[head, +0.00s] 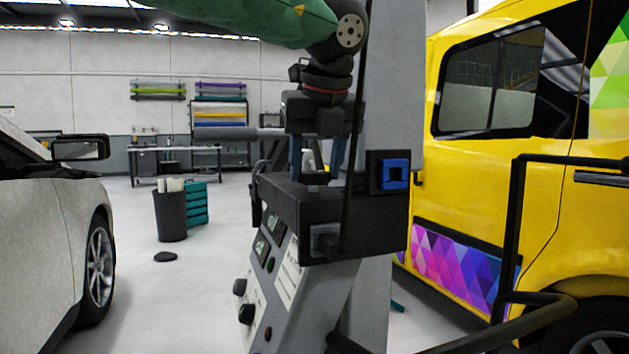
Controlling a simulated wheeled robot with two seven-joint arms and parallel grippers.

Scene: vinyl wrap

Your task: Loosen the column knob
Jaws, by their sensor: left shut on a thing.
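The grey column (381,90) stands upright in the middle of the head view, with a black box-shaped carriage (370,225) around it. A small grey column knob (317,179) sits on top of this carriage, left of the column. My left gripper (317,172) points straight down from above. Its two blue fingers stand on either side of the knob and are shut on it. The fingers hide part of the knob. My right gripper is not in view.
A sloping control panel (262,290) with black knobs is below the carriage. A yellow van (480,180) is close on the right, a silver car (45,235) on the left. Black tube rails (512,240) cross the lower right. Open floor with a black bin (170,217) lies behind.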

